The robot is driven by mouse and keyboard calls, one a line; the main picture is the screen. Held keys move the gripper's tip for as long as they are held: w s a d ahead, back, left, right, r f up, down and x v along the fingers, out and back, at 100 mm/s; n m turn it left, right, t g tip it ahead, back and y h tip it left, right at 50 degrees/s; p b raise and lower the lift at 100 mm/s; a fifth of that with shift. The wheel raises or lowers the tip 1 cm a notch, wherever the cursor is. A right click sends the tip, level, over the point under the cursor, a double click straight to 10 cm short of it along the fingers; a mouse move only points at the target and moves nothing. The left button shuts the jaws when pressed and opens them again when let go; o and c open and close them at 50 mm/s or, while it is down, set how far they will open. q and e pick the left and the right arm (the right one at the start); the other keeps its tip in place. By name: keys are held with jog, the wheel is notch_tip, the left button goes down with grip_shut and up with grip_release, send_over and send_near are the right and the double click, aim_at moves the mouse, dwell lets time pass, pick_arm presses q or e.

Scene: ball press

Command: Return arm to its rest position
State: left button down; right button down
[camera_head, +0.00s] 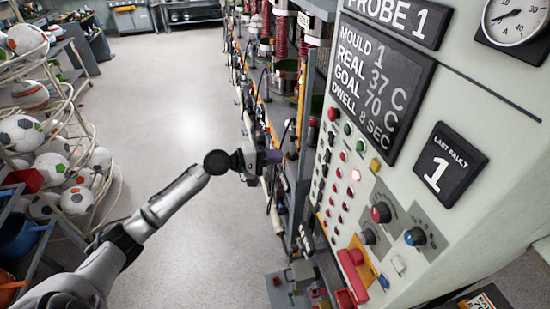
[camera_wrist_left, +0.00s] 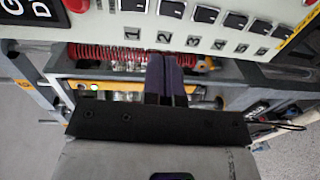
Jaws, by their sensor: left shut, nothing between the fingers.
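My left arm reaches in from the lower left in the head view, over the grey floor. Its gripper (camera_head: 272,157) is at the left edge of the control cabinet (camera_head: 468,92), near the column of buttons. In the left wrist view the gripper's two dark fingers (camera_wrist_left: 167,80) are together with nothing between them. They point towards the machine just below a row of numbered black switches (camera_wrist_left: 205,15). Whether the fingertips touch anything cannot be told. My right gripper does not show.
The cabinet has red and green buttons, knobs and a red handle (camera_head: 352,270). Press machinery (camera_head: 285,70) with red springs (camera_wrist_left: 105,53) stands close beyond the gripper. Racks of footballs (camera_head: 77,200) line the left. The floor (camera_head: 180,110) between is clear.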

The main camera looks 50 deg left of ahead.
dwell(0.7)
pick_arm(q)
jog(key=s+d+f+m+g+y, duration=0.3)
jog(key=s+d+f+m+g, duration=0.15)
jog(key=s+d+f, duration=0.5)
jog(key=s+d+f+m+g+y, duration=0.25)
jog(key=s+d+f+m, duration=0.3)
jog(key=s, duration=0.65)
jog(key=s+d+f+m+g+y, duration=0.2)
jog(key=s+d+f+m+g, duration=0.3)
jog(key=s+d+f, duration=0.5)
notch_tip(320, 180, up, 15)
jog(key=a+p, duration=0.2)
jog(key=p, duration=1.2)
jog(key=shift+s+a+r, duration=0.15)
jog(key=shift+s, duration=0.3)
